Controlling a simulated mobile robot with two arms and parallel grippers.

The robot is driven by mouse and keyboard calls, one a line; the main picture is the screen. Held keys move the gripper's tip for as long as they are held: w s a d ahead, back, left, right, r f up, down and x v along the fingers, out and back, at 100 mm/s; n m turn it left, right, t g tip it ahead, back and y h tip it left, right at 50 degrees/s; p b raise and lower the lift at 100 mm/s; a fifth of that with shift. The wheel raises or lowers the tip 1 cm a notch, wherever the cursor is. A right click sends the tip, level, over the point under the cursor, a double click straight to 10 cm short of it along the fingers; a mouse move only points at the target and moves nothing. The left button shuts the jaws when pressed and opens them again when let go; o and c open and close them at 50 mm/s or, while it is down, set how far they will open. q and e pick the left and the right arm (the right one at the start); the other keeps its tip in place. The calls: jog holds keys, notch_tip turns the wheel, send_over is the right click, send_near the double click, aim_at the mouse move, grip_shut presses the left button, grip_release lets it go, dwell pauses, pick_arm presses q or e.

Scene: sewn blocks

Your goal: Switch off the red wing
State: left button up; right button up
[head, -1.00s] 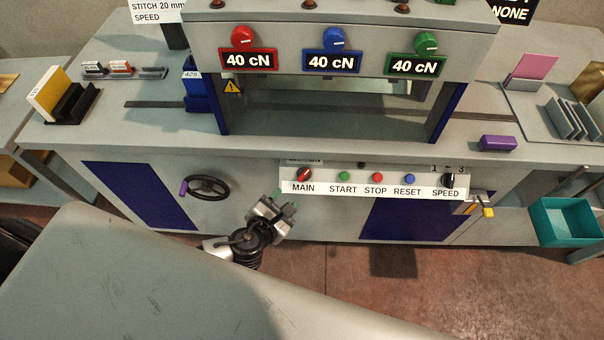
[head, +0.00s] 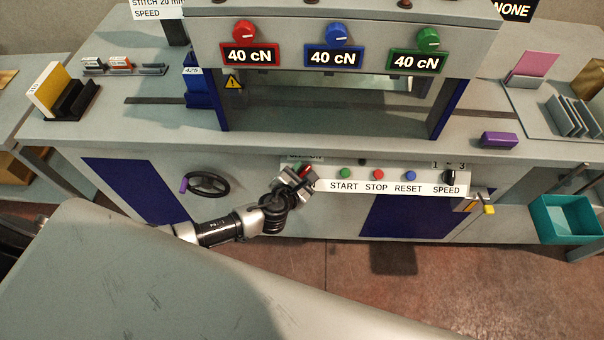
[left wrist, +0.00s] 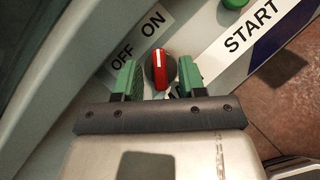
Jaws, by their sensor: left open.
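The red wing (left wrist: 161,68) is a red switch knob with a white line on a dark round base. Its white line points toward the ON label (left wrist: 153,22); the OFF label (left wrist: 122,52) is to the left. My left gripper (left wrist: 158,78) is open, with one green-padded finger on each side of the red wing. Contact with it cannot be told. In the head view, my left gripper (head: 301,182) is at the left end of the control panel, mostly covering the red wing (head: 306,168) and hiding the MAIN label. My right gripper is not in view.
On the same panel (head: 420,188), a green START button (head: 345,174), a red STOP button (head: 378,174), a blue RESET button (head: 410,175) and a black SPEED knob (head: 449,177) lie to the right. A handwheel (head: 208,185) is to the left.

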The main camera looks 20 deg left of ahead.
pick_arm(q)
grip_shut()
jog(key=n+y, duration=0.1)
jog(key=n, duration=0.1)
jog(key=n+y+b, duration=0.1)
jog(key=n, duration=0.1)
jog(key=shift+d+f+t, duration=0.15)
jog(key=shift+d+t, duration=0.05)
jog(key=shift+t, duration=0.2)
jog(key=n+y, duration=0.2)
jog(key=n, duration=0.1)
jog(key=n+y+b, duration=0.1)
jog(key=n+y, duration=0.1)
jog(key=shift+d+n+b, duration=0.15)
jog(key=shift+n+b, duration=0.15)
jog(key=shift+n, duration=0.1)
jog(key=n+g+y, duration=0.1)
jog(key=n, duration=0.1)
jog(key=n+y, duration=0.1)
jog(key=n, duration=0.2)
jog(key=shift+d+g+y, duration=0.2)
jog(key=shift+g+y, duration=0.2)
jog(key=shift+w+n+g+y, duration=0.1)
jog(key=shift+n+g+y, duration=0.4)
jog(key=shift+n, duration=0.7)
jog(key=shift+w+n+g+y, duration=0.1)
jog(key=shift+n+g+y, duration=0.35)
jog(key=shift+n, duration=0.75)
